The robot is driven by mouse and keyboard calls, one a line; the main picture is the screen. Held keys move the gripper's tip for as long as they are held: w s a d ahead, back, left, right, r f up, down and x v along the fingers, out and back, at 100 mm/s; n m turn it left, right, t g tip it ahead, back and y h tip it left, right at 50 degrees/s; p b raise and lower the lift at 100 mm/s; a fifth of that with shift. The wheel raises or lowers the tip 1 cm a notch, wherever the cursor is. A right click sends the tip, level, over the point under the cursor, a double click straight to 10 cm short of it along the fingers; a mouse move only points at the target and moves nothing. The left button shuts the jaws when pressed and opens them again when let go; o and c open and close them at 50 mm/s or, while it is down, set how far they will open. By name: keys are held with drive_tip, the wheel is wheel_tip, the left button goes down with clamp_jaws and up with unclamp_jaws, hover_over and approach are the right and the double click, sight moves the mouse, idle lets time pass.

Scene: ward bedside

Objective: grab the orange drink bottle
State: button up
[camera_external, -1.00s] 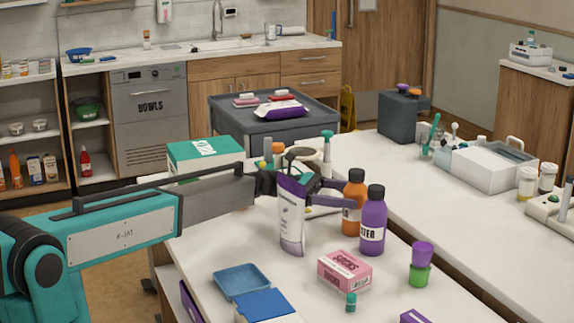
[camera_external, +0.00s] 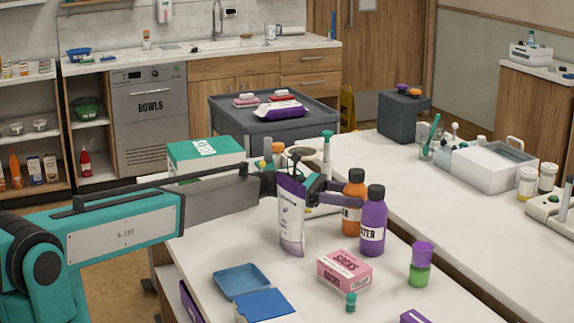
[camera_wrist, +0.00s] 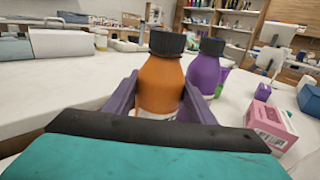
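The orange drink bottle (camera_external: 355,188) has a black cap and stands upright on the white table, touching or nearly touching a purple bottle (camera_external: 373,222) at its right. In the wrist view the orange bottle (camera_wrist: 160,85) fills the middle, with the purple bottle (camera_wrist: 205,72) just behind to the right. My gripper (camera_external: 346,190) is at the orange bottle, low and level. In the wrist view its two purple fingers (camera_wrist: 162,90) are parted, one on each side of the bottle's body. No firm squeeze shows. The bottle's lower part is hidden by my wrist.
A white and purple tube (camera_external: 292,215) stands in front of my gripper. A pink box (camera_external: 344,271), a green-and-purple cup pair (camera_external: 421,265) and a blue tray (camera_external: 241,281) are nearer the front. A teal-and-white box (camera_external: 205,157) is behind my arm.

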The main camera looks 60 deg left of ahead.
drive_tip(key=shift+c, duration=1.2)
drive_tip(key=shift+r, duration=0.15)
drive_tip(key=shift+r+p, duration=0.4)
drive_tip(key=shift+r, duration=0.1)
drive_tip(key=s, duration=0.4)
wheel_tip(320, 180, up, 14)
drive_tip(key=p, duration=0.7)
drive_tip(key=shift+f, duration=0.15)
